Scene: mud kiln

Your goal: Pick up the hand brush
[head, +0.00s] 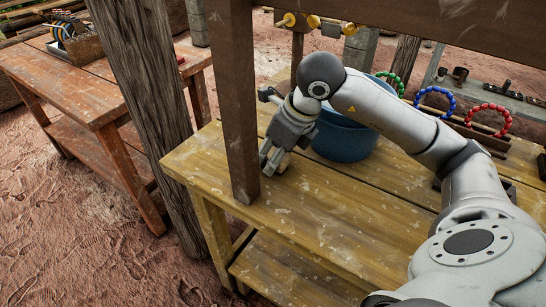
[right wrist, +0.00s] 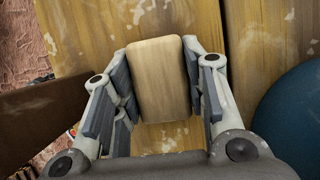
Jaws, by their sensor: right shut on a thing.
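The hand brush (right wrist: 160,80) shows in the right wrist view as a pale wooden block with rounded edges, between the fingers of my right gripper (right wrist: 160,88). The fingers press on its two long sides. In the head view my right gripper (head: 272,160) points down at the wooden workbench, beside the dark post, and mostly hides the brush. The brush is at or just above the bench top; I cannot tell which. Its bristles are not visible. My left gripper is not in view.
A blue tub (head: 345,138) stands on the workbench (head: 330,205), right of my right gripper. A dark wooden post (head: 238,110) rises close on the left. Green, blue and red rings (head: 488,121) stand at the back right. Another table (head: 75,95) is at the left.

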